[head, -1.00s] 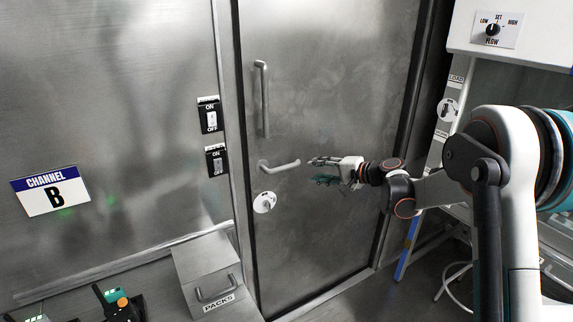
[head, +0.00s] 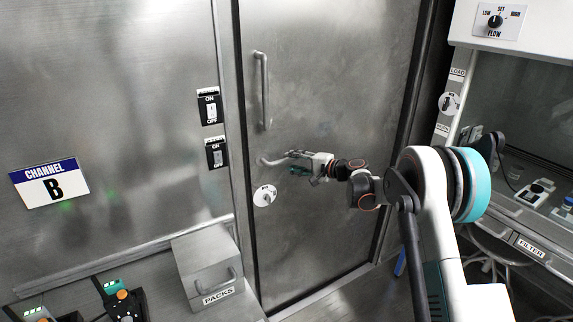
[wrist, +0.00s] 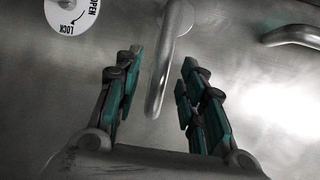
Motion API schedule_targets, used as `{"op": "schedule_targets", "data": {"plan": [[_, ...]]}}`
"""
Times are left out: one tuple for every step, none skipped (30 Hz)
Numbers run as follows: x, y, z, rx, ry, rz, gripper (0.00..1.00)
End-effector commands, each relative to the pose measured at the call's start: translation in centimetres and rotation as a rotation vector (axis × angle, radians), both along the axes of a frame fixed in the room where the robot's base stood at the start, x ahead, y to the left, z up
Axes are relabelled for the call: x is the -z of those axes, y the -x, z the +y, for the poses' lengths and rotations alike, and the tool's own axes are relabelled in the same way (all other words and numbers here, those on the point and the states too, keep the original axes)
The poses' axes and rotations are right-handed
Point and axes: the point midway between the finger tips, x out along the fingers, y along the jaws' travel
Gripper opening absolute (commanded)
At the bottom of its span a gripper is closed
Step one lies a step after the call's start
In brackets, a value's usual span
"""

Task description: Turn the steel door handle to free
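The steel door handle (head: 272,161) is a short bent lever on the metal door (head: 330,100). It points right and about level in the head view. In the wrist view the lever (wrist: 163,75) reaches down between my two fingers, with a gap on both sides. My gripper (head: 299,161) is open around the lever's free end; in the wrist view my gripper (wrist: 155,95) shows its teal finger pads apart. A round white dial (head: 265,195) below the lever reads OPEN and LOCK in the wrist view (wrist: 72,14).
A vertical pull bar (head: 262,90) is fixed above the lever. Two ON/OFF switches (head: 209,108) (head: 216,153) sit left of the door. A PACKS box (head: 205,272) stands at lower left. A cabinet with a FLOW knob (head: 495,22) is at right. The door face around the lever is otherwise clear.

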Motion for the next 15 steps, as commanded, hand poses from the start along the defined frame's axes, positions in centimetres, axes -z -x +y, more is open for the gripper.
{"op": "schedule_targets", "data": {"plan": [[0.4,-0.4,0.8,-0.002,0.0,0.0,0.37],[0.4,-0.7,1.1,-0.002,0.0,0.0,0.37],[0.5,-1.0,1.5,-0.001,0.0,0.0,0.37],[0.5,-1.2,1.8,-0.001,0.0,0.0,0.37],[0.6,-1.3,2.1,-0.001,0.0,0.0,0.37],[0.6,-1.5,2.4,-0.001,0.0,0.0,0.37],[0.6,-1.6,2.6,-0.001,0.0,0.0,0.37],[0.7,-1.7,2.7,-0.001,0.0,0.0,0.37],[0.7,-1.8,2.8,-0.001,0.0,0.0,0.37],[0.7,-1.9,2.9,0.0,0.0,0.0,0.37],[0.7,-1.9,3.0,0.0,0.0,0.0,0.37],[0.7,-2.0,3.0,0.0,0.0,0.0,0.37],[0.7,-2.0,3.0,0.0,0.0,0.0,0.37],[0.6,-2.0,3.0,0.0,0.0,0.0,0.37],[0.6,-2.0,3.0,0.0,0.0,0.0,0.37]]}}
